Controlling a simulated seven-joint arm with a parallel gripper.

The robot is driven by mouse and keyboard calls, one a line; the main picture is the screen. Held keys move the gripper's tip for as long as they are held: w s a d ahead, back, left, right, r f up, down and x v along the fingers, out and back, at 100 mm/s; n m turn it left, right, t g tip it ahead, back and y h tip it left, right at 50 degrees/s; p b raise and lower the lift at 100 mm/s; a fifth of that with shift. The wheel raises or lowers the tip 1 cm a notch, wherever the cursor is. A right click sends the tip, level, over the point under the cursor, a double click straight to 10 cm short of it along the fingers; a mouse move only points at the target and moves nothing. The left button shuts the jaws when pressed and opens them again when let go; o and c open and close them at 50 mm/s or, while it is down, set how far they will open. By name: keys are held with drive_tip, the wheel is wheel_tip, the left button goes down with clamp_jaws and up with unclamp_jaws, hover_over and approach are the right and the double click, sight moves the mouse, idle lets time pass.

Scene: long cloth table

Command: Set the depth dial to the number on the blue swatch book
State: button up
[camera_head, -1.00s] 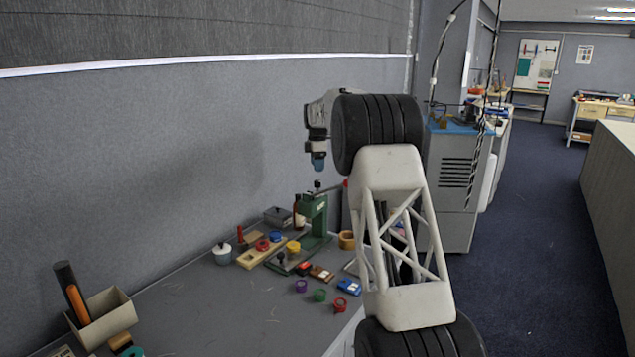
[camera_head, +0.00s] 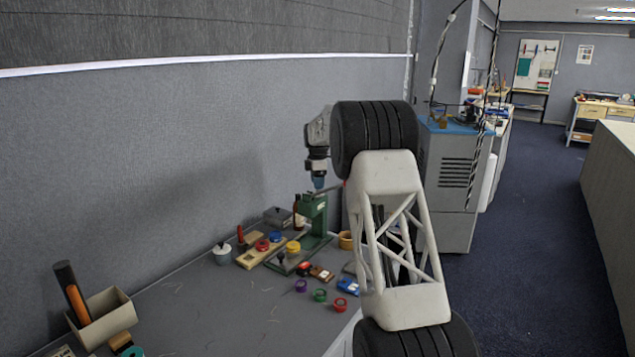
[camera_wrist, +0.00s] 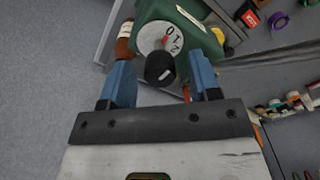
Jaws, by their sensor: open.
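The green press (camera_head: 314,215) stands on the table against the wall side. In the wrist view its green body (camera_wrist: 185,12) carries a pale round dial (camera_wrist: 155,38) with dark digits and a small red mark. A black knob (camera_wrist: 160,70) sticks out in front of the dial. My gripper (camera_wrist: 161,72) is open, its blue fingers on either side of the knob with gaps. In the head view my gripper (camera_head: 319,182) is just above the press top. The blue swatch book (camera_head: 348,286) lies at the table's right edge; its pale label is too small to read.
Purple (camera_head: 301,286), green (camera_head: 320,295) and red (camera_head: 339,304) rolls lie in front. A wooden block (camera_head: 252,257) and a white pot (camera_head: 222,254) stand left. The table's front middle is clear.

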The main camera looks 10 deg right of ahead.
drive_tip(key=c, duration=0.9)
